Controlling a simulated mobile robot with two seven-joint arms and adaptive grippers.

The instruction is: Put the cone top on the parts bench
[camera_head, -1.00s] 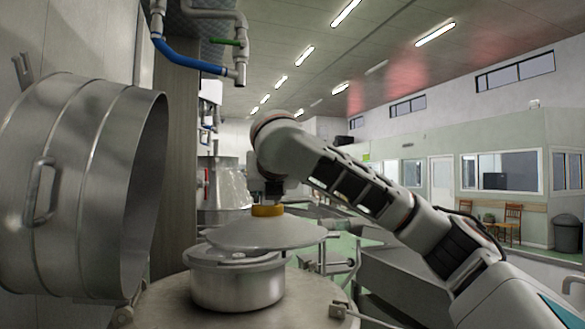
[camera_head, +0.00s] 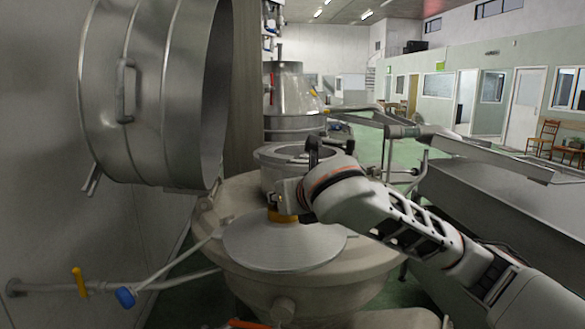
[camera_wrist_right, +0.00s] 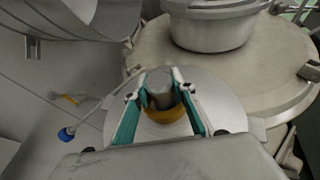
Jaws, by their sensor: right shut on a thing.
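The cone top (camera_head: 283,246) is a wide, shallow grey metal cone with an orange-yellow collar at its top. My right gripper (camera_head: 288,200) comes in from the right and is shut on the cone top at the collar. In the right wrist view, the teal fingers of my right gripper (camera_wrist_right: 160,100) close on both sides of the neck of the cone top (camera_wrist_right: 222,100). The cone top is over the near part of the round beige machine top; I cannot tell whether it touches. I cannot make out the parts bench. My left gripper is not in view.
A metal pot (camera_head: 270,165) stands on the beige machine top (camera_head: 215,190), behind the cone top. A large open steel drum (camera_head: 150,90) is at upper left. A wall pipe with a blue knob (camera_head: 125,297) is at lower left. A grey trough (camera_head: 500,200) stands right.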

